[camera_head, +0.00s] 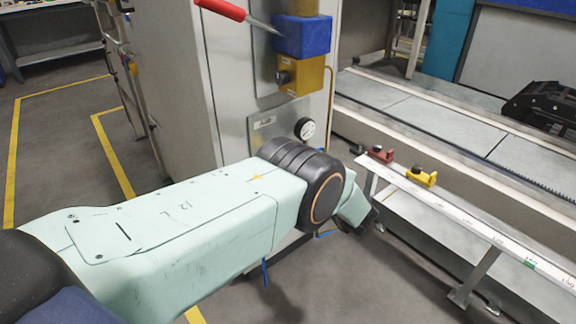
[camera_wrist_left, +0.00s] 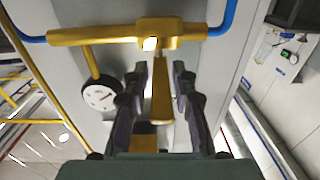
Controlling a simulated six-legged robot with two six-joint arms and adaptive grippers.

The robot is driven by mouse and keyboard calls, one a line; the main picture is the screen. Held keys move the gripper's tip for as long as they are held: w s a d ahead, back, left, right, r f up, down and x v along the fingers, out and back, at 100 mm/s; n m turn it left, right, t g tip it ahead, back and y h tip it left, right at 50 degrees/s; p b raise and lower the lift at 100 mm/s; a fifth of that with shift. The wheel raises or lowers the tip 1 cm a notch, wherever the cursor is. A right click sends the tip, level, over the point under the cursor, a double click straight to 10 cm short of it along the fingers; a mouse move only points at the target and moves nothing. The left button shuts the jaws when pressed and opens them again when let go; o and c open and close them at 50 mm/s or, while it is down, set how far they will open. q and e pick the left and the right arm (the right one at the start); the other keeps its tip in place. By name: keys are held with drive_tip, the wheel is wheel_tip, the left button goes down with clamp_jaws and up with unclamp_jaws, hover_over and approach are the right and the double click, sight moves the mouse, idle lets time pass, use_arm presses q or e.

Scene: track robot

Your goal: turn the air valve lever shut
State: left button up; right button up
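The air valve shows in the left wrist view as a yellow body (camera_wrist_left: 160,30) on a horizontal yellow pipe (camera_wrist_left: 90,36). Its yellow lever (camera_wrist_left: 162,92) points down the picture, across the pipe's line. My left gripper (camera_wrist_left: 160,76) is open, with one dark finger on each side of the lever. Gaps show between the lever and both fingers. In the head view my left arm reaches in from the lower left and hides the valve and lever. Only a dark part of the left gripper (camera_head: 366,218) shows past the wrist. My right gripper is not in view.
A round white gauge (camera_wrist_left: 100,96) sits beside the lever; it also shows on the cabinet (camera_head: 305,129). Above it are a blue block (camera_head: 302,37) and a red handle (camera_head: 220,9). A rail (camera_head: 470,222) with red and yellow clamps stands at the right.

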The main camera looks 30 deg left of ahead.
use_arm(q)
drive_tip(key=shift+v, duration=2.75)
drive_tip(key=s+a+f+m+t+h, duration=0.2)
drive_tip(key=s+a+f+m+h, duration=0.15)
drive_tip(key=f+m, duration=0.2)
drive_tip(key=s+a+f+m+t+h, duration=0.1)
drive_tip(key=s+a+f+m+h, duration=0.15)
drive_tip(key=f+m+h, duration=0.35)
drive_tip(key=s+d+f+g+h, duration=0.1)
drive_tip(key=s+f+g, duration=0.15)
drive_tip(key=s, duration=0.45)
drive_tip(key=s+d+f+g+h, duration=0.1)
drive_tip(key=s+f+h, duration=0.1)
drive_tip(key=s+f, duration=0.35)
drive_tip(key=s+d+r+g+h, duration=0.1)
drive_tip(key=s+d+r+g, duration=0.1)
drive_tip(key=s, duration=0.7)
drive_tip(key=s+d+r+m+g+h, duration=0.1)
drive_tip(key=s+d+g+h, duration=0.15)
drive_tip(key=s, duration=0.55)
drive_tip(key=s+d+r+g+h, duration=0.1)
drive_tip(key=s+r+g, duration=0.15)
drive_tip(key=s, duration=0.65)
wheel_tip(320, 180, up, 12)
drive_tip(key=p, duration=1.3)
drive_tip(key=shift+w+y, duration=0.3)
drive_tip(key=shift+w, duration=0.15)
drive_tip(key=shift+a+f, duration=0.1)
drive_tip(key=shift+f, duration=0.05)
